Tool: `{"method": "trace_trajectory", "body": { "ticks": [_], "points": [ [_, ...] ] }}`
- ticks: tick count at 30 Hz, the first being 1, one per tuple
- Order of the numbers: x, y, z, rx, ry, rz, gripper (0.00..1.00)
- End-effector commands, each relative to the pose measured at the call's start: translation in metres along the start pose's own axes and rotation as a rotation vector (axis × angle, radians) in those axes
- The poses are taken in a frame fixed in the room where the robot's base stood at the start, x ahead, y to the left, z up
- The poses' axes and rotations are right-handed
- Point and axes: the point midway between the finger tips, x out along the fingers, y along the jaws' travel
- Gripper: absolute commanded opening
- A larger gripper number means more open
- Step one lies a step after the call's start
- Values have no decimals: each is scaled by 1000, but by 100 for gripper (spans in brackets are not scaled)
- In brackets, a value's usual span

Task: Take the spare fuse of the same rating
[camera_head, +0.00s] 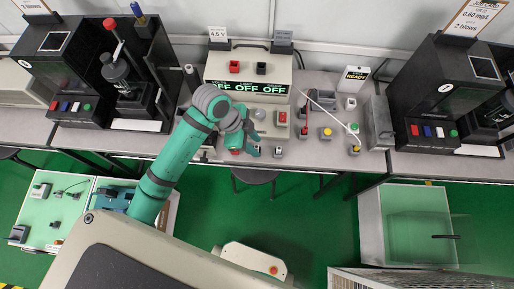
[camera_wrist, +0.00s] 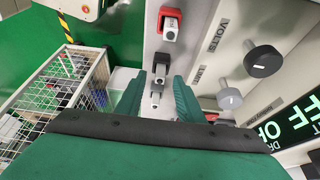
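My gripper (camera_wrist: 157,77) is open in the wrist view, with one teal finger on each side. Small grey-and-black pieces (camera_wrist: 157,98) show between and just beyond the fingers, and nothing is clearly gripped. Beyond them are a red-based holder with a pale block (camera_wrist: 170,30) and a darker block with a pale top (camera_wrist: 164,56). In the head view my gripper (camera_head: 243,143) is low over the bench's front edge, below the power supply. Small grey pieces (camera_head: 278,152) lie to its right. I cannot tell which piece is a fuse, and no rating is readable.
The power supply (camera_head: 248,72) with its "OFF" display stands behind the gripper. Red and yellow button blocks (camera_head: 326,132) and a white cable lie to the right. Black testers (camera_head: 447,95) stand on both sides. A wire basket (camera_wrist: 65,82) shows in the wrist view.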

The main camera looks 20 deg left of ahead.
Motion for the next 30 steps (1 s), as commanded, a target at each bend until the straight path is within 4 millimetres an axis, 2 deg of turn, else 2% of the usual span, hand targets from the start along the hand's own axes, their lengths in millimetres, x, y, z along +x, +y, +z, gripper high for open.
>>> {"method": "trace_trajectory", "body": {
  "ticks": [8,12,23,30],
  "points": [
    [3,0,0,0,0,-1,34],
    [3,0,0,0,0,-1,1],
    [2,0,0,0,0,-1,0],
    [-8,0,-5,2,1,-1,0]
  ]
}}
